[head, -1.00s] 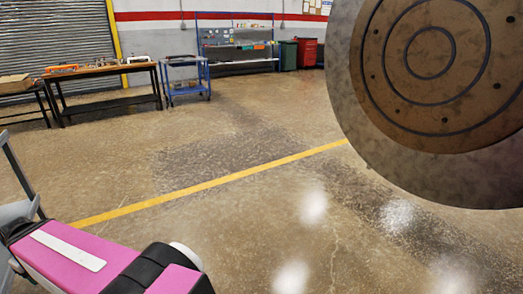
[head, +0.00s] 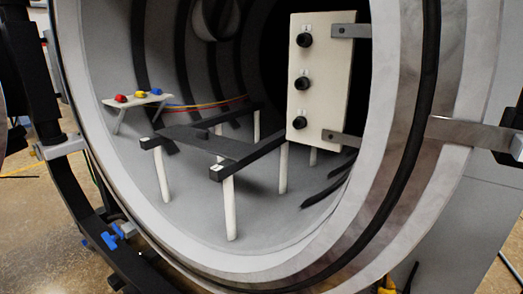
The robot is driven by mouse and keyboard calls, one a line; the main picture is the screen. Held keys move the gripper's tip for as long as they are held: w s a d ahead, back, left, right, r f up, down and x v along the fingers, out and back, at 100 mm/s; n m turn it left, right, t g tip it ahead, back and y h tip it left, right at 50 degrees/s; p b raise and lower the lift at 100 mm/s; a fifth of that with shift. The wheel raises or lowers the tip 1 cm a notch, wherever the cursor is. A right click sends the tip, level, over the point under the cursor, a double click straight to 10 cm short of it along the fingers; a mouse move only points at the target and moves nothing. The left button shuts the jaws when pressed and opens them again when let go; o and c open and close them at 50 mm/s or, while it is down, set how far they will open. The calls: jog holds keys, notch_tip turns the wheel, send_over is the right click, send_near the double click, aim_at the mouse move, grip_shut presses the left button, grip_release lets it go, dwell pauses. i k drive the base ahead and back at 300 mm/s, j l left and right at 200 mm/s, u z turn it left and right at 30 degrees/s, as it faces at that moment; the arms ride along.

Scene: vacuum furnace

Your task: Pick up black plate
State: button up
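A flat black plate (head: 212,143) lies inside the open round furnace chamber. It spans between the two black rails (head: 232,164) of a rack on white posts (head: 229,208). The plate and rails are a similar dark tone, so their borders are hard to tell apart. My gripper is not in view.
The chamber's thick metal rim (head: 285,262) frames the opening. A white box with three black knobs (head: 318,80) stands upright at the right of the rack. A latch arm (head: 470,133) projects at right.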

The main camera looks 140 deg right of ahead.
aim_at(234, 150)
jog(key=z, duration=4.05)
